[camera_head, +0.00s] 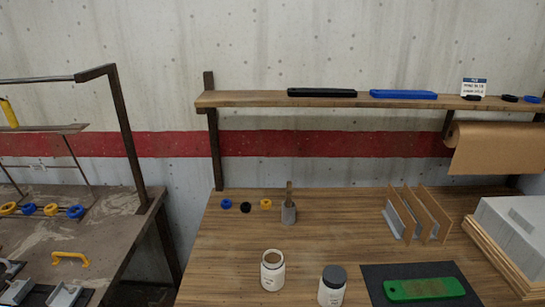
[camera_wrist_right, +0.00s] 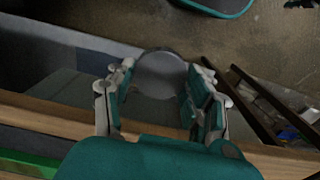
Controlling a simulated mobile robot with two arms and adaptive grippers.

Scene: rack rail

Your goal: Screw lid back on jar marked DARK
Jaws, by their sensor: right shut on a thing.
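An open white jar (camera_head: 272,271) stands upright on the wooden table, its pale mouth uncovered. A second white jar (camera_head: 332,287) with a dark lid on it stands to its right, partly cut by the lower frame edge. Both labels are too small to read. In the right wrist view my right gripper (camera_wrist_right: 160,73) is shut on a round grey disc, which looks like a lid (camera_wrist_right: 161,76), held between its two fingers. The gripper is apart from both jars, and neither jar shows in that view. My left gripper is in neither view.
A dark mat with a green tool (camera_head: 424,289) lies right of the jars. A wooden tray (camera_head: 490,262) with a grey block stands at the right edge. A brush in a holder (camera_head: 289,212), small rings and upright dividers (camera_head: 420,213) stand behind. Table left of the open jar is clear.

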